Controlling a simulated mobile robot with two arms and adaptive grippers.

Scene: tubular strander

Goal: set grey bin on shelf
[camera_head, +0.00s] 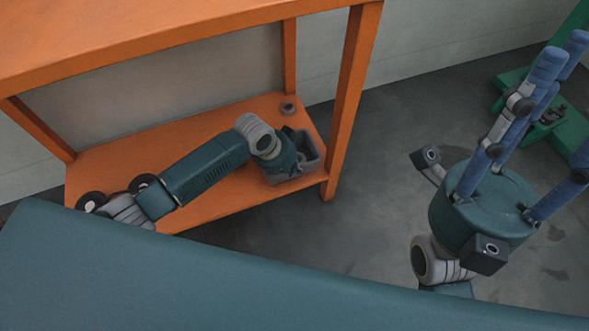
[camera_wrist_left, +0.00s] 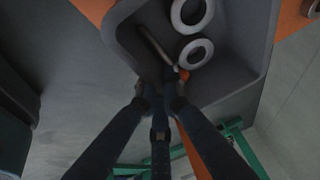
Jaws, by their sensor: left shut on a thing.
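The grey bin (camera_head: 312,158) is at the right end of the lower orange shelf (camera_head: 235,190). From this angle I cannot tell whether it rests on the board or hangs just above it. My left gripper (camera_head: 291,150) reaches in from the left and is mostly hidden behind its own wrist. In the left wrist view its dark fingers (camera_wrist_left: 165,97) are shut on the near wall of the bin (camera_wrist_left: 235,70). My right gripper (camera_head: 560,85) is at the right, its blue fingers pointing up, spread and empty, away from the shelf.
Two pale rings (camera_wrist_left: 194,54) and a thin rod (camera_wrist_left: 155,45) lie in the bin. A small grey ring (camera_head: 287,108) sits on the shelf behind it. An orange leg (camera_head: 352,100) stands at the shelf's right corner. Green machinery (camera_head: 560,125) is at the far right.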

